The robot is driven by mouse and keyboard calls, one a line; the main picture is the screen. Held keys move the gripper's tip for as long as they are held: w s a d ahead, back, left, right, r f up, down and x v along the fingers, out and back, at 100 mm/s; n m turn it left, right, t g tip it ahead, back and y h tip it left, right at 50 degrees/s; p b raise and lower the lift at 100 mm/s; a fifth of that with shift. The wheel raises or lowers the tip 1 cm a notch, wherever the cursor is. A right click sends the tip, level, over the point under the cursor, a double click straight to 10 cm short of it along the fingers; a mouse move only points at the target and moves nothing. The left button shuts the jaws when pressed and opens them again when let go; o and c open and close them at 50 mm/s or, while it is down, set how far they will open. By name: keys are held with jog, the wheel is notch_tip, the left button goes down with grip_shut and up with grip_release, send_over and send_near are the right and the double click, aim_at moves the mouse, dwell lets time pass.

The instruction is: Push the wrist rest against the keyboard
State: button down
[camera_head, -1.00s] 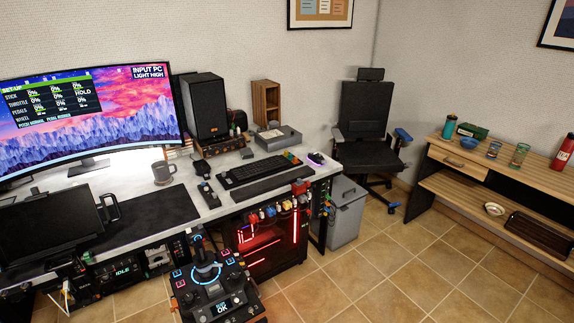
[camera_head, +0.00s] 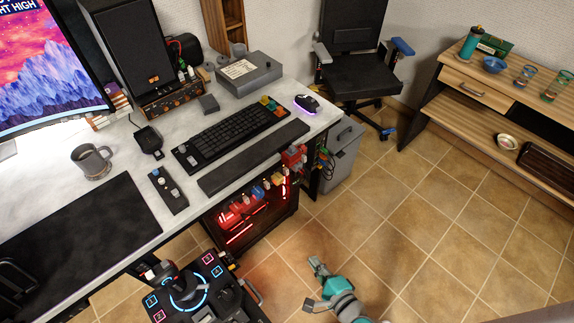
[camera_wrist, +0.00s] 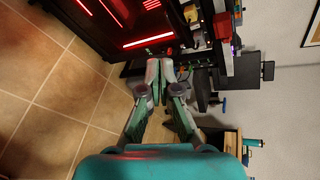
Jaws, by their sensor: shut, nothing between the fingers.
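The keyboard (camera_head: 228,134) is black with a few coloured keys and lies on the white desk. The wrist rest (camera_head: 253,157) is a long dark bar in front of it, near the desk's front edge. A narrow strip of desk shows between the two, so they look apart. My gripper (camera_head: 315,282) is low over the tiled floor, in front of the desk and well away from both. In the wrist view my gripper (camera_wrist: 159,58) has its fingertips together with nothing between them. Keyboard and wrist rest are not clearly seen in the wrist view.
A mouse (camera_head: 307,103) sits right of the keyboard. A button strip (camera_head: 167,190) lies to its left, near a mug (camera_head: 92,161). A joystick panel (camera_head: 193,292) stands before the desk. The floor on the right is clear.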

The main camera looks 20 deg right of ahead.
jog(key=w+d+r+m+t+y, duration=0.15)
jog(key=w+m, duration=0.45)
jog(key=w, duration=0.7)
jog(key=m+t+y, duration=0.2)
jog(key=m+y, duration=0.1)
jog(key=m, duration=0.2)
send_near(262, 159)
jog(key=x, duration=0.7)
jog(key=shift+w, duration=0.1)
jog(key=shift+a, duration=0.1)
jog(key=shift+x, duration=2.35)
jog(key=shift+s+d, duration=0.2)
jog(key=shift+s, duration=0.3)
jog(key=v, duration=1.3)
